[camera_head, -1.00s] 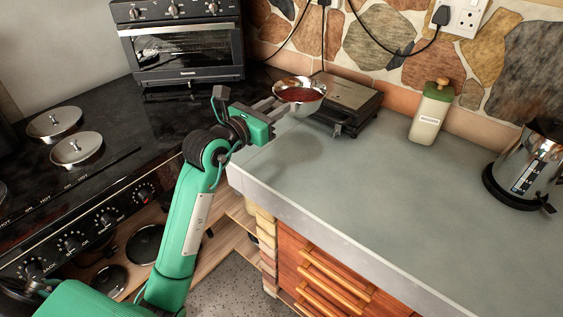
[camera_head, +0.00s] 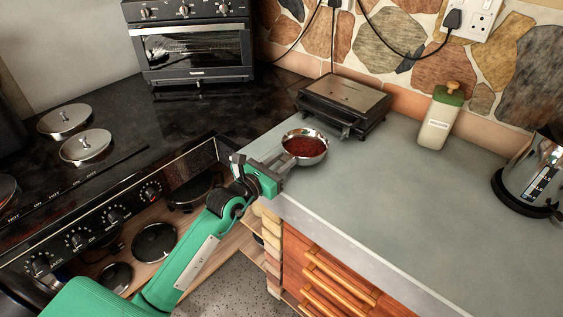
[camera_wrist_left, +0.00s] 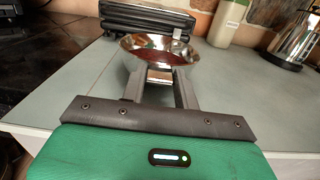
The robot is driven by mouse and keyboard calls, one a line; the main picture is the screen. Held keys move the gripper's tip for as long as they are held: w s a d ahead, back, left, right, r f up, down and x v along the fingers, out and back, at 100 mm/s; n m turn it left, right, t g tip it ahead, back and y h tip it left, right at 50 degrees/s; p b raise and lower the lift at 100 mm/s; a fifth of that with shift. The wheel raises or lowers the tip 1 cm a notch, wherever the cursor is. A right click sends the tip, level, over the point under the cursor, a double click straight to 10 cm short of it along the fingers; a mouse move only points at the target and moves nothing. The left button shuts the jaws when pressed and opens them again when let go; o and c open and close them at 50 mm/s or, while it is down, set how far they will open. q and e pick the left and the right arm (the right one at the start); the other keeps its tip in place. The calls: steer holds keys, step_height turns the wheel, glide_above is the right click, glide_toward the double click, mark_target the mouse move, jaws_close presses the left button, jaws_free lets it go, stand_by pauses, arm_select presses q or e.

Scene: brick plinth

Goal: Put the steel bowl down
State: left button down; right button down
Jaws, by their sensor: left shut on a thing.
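The steel bowl (camera_head: 306,158) is round and shiny, with dark red contents inside. It is over the left end of the grey worktop (camera_head: 390,210), close to its edge. My left gripper (camera_head: 282,163) is shut on the bowl's near side. In the left wrist view the fingers (camera_wrist_left: 160,88) reach to the bowl (camera_wrist_left: 183,62), which looks about level. I cannot tell whether its base touches the worktop. My right gripper is not in view.
A black sandwich press (camera_head: 343,103) stands just behind the bowl. A cream jar with a green lid (camera_head: 439,118) and a steel kettle (camera_head: 532,178) stand further right. The cooker (camera_head: 90,190) is at left. The worktop's middle is clear.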

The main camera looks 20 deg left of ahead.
arm_select(q)
steer(key=c, duration=1.5)
jaws_free()
steer(key=shift+f, duration=0.1)
steer(key=o, duration=0.5)
steer(key=shift+c, duration=0.2)
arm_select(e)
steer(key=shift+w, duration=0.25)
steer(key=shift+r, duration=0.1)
arm_select(q)
steer(key=shift+s, duration=0.2)
steer(key=b+v, duration=0.2)
steer(key=v, duration=0.9)
steer(key=shift+s, duration=0.35)
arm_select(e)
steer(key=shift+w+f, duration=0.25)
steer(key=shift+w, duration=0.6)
